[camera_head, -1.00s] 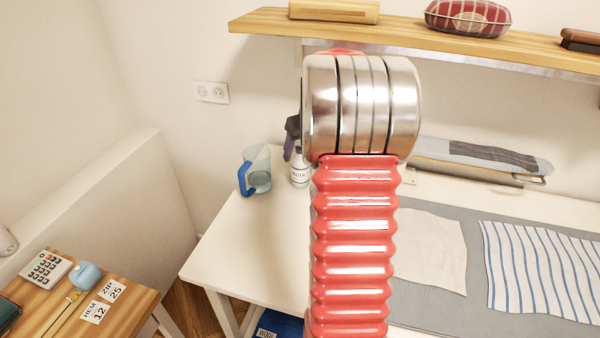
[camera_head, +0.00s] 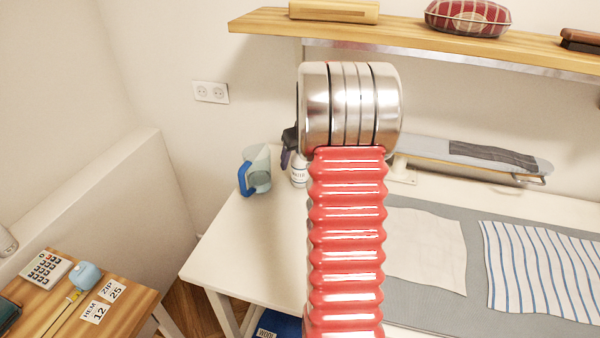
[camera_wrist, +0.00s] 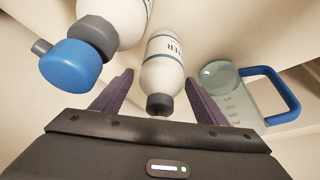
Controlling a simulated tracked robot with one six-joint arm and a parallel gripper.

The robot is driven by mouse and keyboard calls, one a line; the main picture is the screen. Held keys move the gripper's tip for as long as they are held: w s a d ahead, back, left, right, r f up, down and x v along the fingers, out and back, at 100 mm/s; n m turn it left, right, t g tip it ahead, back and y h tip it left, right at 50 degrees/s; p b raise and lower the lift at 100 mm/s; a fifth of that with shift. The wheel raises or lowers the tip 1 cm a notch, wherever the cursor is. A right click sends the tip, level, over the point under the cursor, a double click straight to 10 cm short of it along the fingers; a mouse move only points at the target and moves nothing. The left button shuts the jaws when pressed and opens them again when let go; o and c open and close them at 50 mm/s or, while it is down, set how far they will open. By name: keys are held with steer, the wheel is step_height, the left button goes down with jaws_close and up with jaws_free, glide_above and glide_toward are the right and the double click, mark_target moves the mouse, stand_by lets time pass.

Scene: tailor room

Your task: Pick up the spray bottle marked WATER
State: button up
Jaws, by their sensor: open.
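In the head view the white bottle (camera_head: 298,172) stands at the back of the white table, partly hidden by my arm. A dark shape above it hides its top.
A clear measuring jug with a blue handle (camera_head: 257,172) stands just left of the bottle; it also shows in the wrist view (camera_wrist: 235,92). Another white bottle with a blue cap (camera_wrist: 72,66) is close on the other side. A wooden shelf (camera_head: 400,37) hangs above the table (camera_head: 235,245).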

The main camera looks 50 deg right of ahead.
steer(key=shift+c, duration=0.7)
steer(key=shift+r, duration=0.1)
steer(key=c, duration=1.3)
steer(key=shift+r, duration=0.15)
steer(key=shift+s+a+r, duration=0.1)
steer(key=shift+a+r, duration=0.1)
steer(key=shift+r, duration=0.95)
steer(key=shift+s+a+r, duration=0.1)
steer(key=shift+a+r, duration=0.05)
steer(key=shift+r, duration=0.95)
steer(key=shift+s+a+r, duration=0.1)
steer(key=shift+a+r, duration=0.1)
steer(key=shift+r, duration=0.95)
steer(key=s+a, duration=0.3)
steer(key=a, duration=0.2)
steer(key=s+a, duration=0.2)
steer(key=a, duration=0.4)
steer(key=s+a, duration=0.3)
steer(key=a, duration=0.2)
steer(key=shift+s+a+f, duration=0.1)
steer(key=shift+s+a, duration=0.2)
steer(key=shift+a, duration=0.05)
